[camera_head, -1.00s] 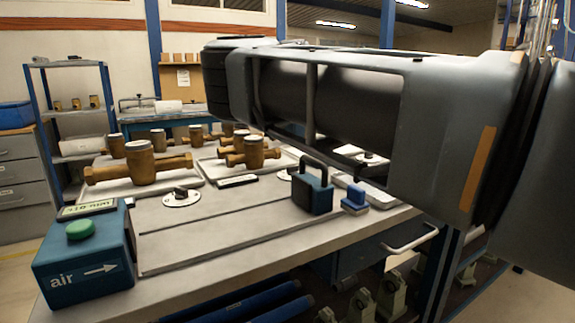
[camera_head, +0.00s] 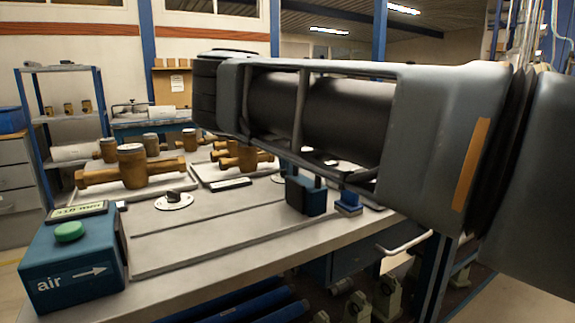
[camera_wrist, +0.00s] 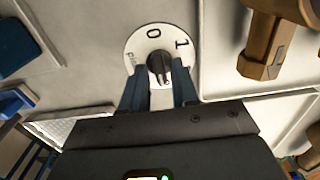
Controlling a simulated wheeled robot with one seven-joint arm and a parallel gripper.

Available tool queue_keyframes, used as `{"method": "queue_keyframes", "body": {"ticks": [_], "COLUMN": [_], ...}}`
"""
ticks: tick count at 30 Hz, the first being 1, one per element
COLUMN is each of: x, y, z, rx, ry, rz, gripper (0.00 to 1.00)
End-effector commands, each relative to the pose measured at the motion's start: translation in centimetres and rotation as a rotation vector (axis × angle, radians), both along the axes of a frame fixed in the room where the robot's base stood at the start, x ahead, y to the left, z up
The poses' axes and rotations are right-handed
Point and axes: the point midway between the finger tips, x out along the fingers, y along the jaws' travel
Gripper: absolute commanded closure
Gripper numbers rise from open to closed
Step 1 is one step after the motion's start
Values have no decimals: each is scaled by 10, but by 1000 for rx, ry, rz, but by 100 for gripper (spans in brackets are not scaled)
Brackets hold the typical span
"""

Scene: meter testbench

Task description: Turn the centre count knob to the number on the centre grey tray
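In the wrist view a round white dial (camera_wrist: 134,49) carries a dark knob (camera_wrist: 157,64). The numbers 0 and 1 and some small lettering show on its rim. A light mark on the knob faces the bottom of the picture. My gripper (camera_wrist: 160,76) is open, with its two blue fingers apart on either side of the knob; whether they touch it I cannot tell. In the head view the centre grey tray (camera_head: 206,170) bears brown meters and has a label plate (camera_head: 231,184) at its front, too small to read.
Another knob dial (camera_head: 173,201) sits further left. A blue air box (camera_head: 72,262) with a green button stands at the front left. A brown meter (camera_wrist: 268,45) is close by at right.

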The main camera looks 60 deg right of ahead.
Motion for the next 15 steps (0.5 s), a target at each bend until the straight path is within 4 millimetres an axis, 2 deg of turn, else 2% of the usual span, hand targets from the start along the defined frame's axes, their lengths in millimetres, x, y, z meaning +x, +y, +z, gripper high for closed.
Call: {"method": "queue_keyframes", "body": {"ticks": [1, 9, 15], "x": [0, 0, 0], "y": [0, 0, 0], "z": [0, 0, 0], "rx": [0, 0, 1], "ry": [0, 0, 1], "rz": [0, 0, 0], "gripper": [76, 100, 100]}}
